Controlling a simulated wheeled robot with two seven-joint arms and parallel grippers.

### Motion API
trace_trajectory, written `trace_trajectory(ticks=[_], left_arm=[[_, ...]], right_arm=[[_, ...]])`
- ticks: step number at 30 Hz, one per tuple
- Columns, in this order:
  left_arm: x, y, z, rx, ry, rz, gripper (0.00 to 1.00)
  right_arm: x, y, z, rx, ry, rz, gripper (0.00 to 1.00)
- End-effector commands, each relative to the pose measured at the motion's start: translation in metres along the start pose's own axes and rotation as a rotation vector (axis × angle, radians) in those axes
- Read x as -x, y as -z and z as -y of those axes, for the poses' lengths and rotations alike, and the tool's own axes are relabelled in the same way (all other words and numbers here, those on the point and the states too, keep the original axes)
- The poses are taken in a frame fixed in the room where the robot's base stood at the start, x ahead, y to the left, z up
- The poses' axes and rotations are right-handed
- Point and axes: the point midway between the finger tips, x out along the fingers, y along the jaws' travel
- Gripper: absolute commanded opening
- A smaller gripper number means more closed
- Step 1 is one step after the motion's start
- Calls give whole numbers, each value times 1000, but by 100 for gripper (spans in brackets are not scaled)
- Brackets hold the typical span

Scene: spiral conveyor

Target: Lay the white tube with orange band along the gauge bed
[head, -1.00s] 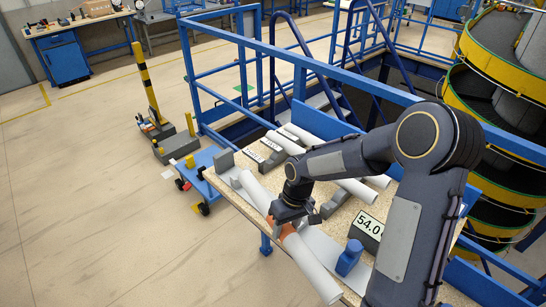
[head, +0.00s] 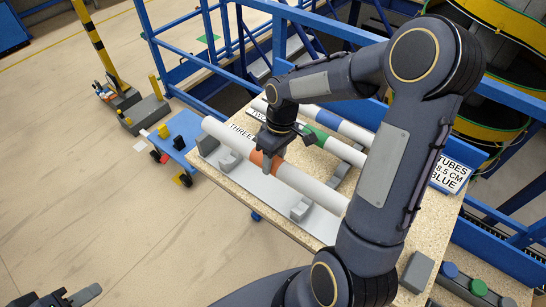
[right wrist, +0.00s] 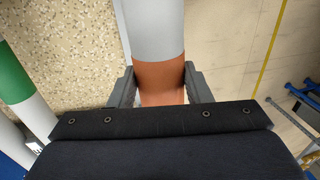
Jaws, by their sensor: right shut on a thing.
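The white tube with orange band (head: 300,181) slants over the gauge bed (head: 262,188), a long pale plate with grey blocks, on the speckled table. It lies roughly along the bed; I cannot tell whether it rests on the blocks. My right gripper (head: 265,158) is shut on its orange band, which also shows between the jaws in the right wrist view (right wrist: 160,84). The tube's near end is close to my right arm. My left gripper (head: 72,296) is at the bottom left corner, partly cut off, away from the table; its jaw opening is unclear.
Behind lie a green-banded tube (head: 325,143) and a blue-banded tube (head: 328,118). A grey block (head: 302,208) stands on the bed. A sign (head: 450,172) stands at the right. A blue cart (head: 180,138) and blue railing are beyond the table.

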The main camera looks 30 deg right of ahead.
Motion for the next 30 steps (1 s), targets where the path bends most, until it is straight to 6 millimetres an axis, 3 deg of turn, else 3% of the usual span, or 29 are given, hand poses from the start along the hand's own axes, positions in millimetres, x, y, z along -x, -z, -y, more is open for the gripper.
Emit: trace_trajectory(ticks=[8, 21, 30], left_arm=[[-14, -7, 6, 0, 0, 0, 36], [-47, -23, 21, 0, 0, 0, 36], [-51, -25, 23, 0, 0, 0, 36]], right_arm=[[-20, 0, -4, 0, 0, 1, 19], [-68, 0, -13, 0, 0, 0, 19], [-75, 0, -15, 0, -1, -1, 19]])
